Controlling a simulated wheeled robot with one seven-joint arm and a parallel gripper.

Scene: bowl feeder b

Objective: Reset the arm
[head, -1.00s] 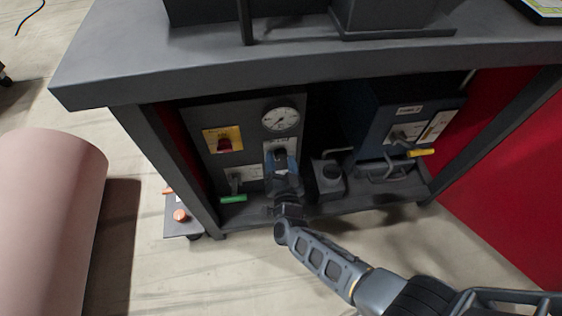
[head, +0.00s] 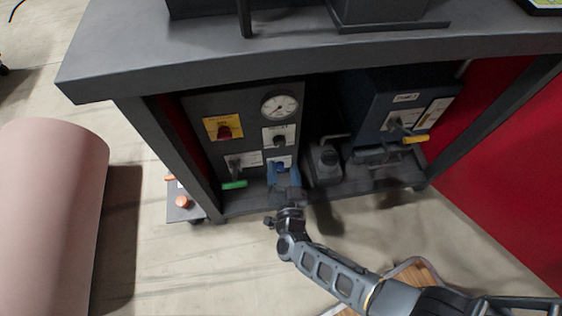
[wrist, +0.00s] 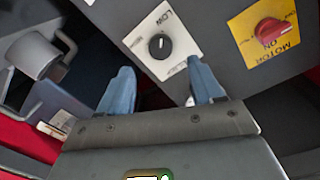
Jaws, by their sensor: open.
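My gripper (head: 283,182) is in front of the grey control panel (head: 205,102) under the bench, low down, with its blue fingers pointing at the panel. In the wrist view my gripper (wrist: 162,86) has its two blue fingers spread, with nothing seen between them. A black knob on a white plate marked LOW (wrist: 160,45) lies beyond the fingertips, apart from them. In the head view a black knob (head: 280,140) sits below the round gauge (head: 280,106), above my gripper. My fingers partly hide the lower white plate.
A red switch on a yellow plate (head: 224,130) and a green-handled lever (head: 234,184) are left of my gripper. A blue box with a yellow-handled lever (head: 415,139) stands right. The bench top (head: 200,55) overhangs. A pink cylinder (head: 50,220) stands left.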

